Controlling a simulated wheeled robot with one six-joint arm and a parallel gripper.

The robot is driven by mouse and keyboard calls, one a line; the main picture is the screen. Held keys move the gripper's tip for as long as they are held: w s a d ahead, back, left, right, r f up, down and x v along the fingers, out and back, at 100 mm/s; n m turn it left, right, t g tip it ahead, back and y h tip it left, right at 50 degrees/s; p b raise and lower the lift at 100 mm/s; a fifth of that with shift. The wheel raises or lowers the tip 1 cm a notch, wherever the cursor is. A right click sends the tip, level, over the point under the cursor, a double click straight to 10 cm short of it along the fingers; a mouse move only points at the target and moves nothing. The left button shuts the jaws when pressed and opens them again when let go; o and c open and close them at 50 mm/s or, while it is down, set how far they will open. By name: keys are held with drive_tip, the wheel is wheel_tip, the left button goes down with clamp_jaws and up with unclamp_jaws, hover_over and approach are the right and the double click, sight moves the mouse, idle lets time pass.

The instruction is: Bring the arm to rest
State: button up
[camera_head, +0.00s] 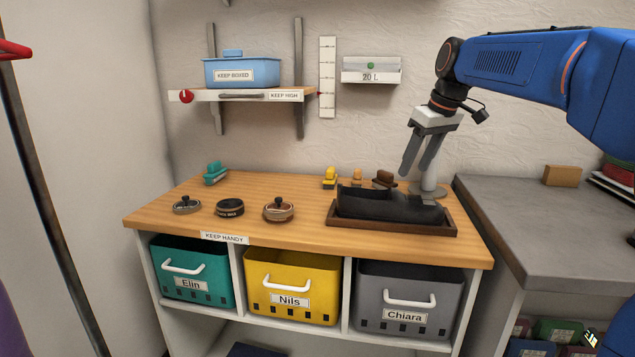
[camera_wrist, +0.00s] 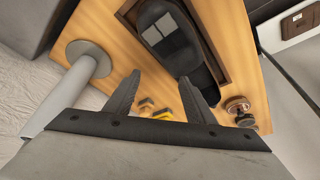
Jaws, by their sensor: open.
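My gripper (camera_head: 418,160) hangs from my blue arm at the right, above the back right part of the wooden bench top (camera_head: 265,188). Its two fingers are apart and nothing is between them. In the wrist view my gripper (camera_wrist: 162,88) points down past the bench, with its fingers spread. A dark tray (camera_head: 340,219) with black shoe-like objects (camera_head: 385,208) lies below and in front of the fingers. A grey post with a round base (camera_head: 428,187) stands close to the fingers at the right.
Small brushes, including a yellow one (camera_head: 330,178), and several round tins (camera_head: 230,208) stand on the bench. A shelf (camera_head: 245,95) holds a blue box (camera_head: 242,71) on the wall. Teal, yellow and grey bins (camera_head: 375,316) sit below. A grey counter (camera_head: 535,220) is at right.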

drive_tip(key=s+d+f+m, duration=0.1)
drive_tip(key=s+f+m, duration=0.1)
drive_tip(key=s+f, duration=0.6)
drive_tip(key=s+d+f+m+h, duration=0.1)
drive_tip(key=s+d+f+m, duration=0.1)
drive_tip(key=s+f, duration=0.7)
drive_tip(key=s+d+f+m+t+h, duration=0.1)
drive_tip(key=s+f, duration=0.7)
drive_tip(key=s, duration=1.1)
drive_tip(key=shift+s+d+f+m, duration=0.2)
drive_tip(key=shift+s+m, duration=0.2)
drive_tip(key=shift+m, duration=0.3)
drive_tip(key=shift+o, duration=0.4)
